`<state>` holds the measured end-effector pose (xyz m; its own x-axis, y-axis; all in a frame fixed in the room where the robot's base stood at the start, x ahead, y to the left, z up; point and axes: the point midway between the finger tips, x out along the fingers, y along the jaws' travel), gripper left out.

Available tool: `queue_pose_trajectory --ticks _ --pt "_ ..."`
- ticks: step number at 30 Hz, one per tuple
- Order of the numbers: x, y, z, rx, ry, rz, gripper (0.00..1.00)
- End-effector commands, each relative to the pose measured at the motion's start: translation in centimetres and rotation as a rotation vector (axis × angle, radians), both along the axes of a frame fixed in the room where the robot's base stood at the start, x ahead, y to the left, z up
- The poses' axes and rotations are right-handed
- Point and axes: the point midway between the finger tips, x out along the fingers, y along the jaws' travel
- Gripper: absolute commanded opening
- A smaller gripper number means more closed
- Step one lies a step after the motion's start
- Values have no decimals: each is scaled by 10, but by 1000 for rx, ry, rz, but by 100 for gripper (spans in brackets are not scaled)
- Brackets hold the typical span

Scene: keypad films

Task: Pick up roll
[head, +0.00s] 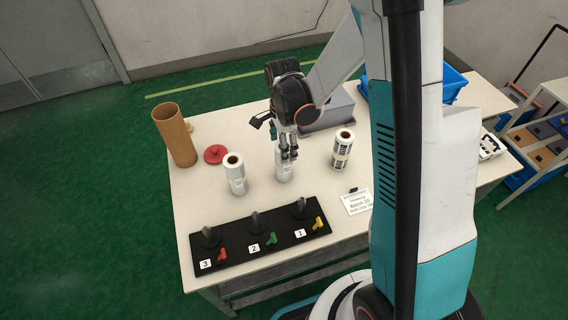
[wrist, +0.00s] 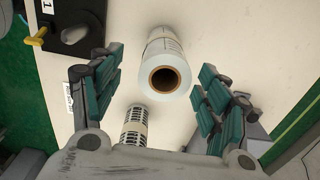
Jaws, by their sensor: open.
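In the head view a white film roll (head: 283,171) stands upright on the table, directly under my gripper (head: 288,150). In the wrist view the same roll (wrist: 164,62) shows its brown core end between the spread fingers of my gripper (wrist: 160,95). The fingers are open, with gaps on both sides of the roll. A second white roll (head: 236,174) stands to the left in the head view. A third roll with dark printed marks (head: 343,149) stands to the right, and it also shows low in the wrist view (wrist: 135,124).
A black board (head: 258,240) with three posts, numbers 1 to 3 and coloured levers lies at the table's front. A brown tube (head: 175,135) and a red cap (head: 215,154) stand left. A grey box (head: 327,112) is behind my gripper. A paper card (head: 356,202) lies front right.

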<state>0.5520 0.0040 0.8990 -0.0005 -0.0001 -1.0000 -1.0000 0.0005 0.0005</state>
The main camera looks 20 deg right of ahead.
Motion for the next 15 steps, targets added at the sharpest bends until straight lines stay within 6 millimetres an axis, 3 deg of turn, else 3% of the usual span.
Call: queue_pose_trajectory --ticks 15 --pt "7 -5 -53 0 0 1 70"
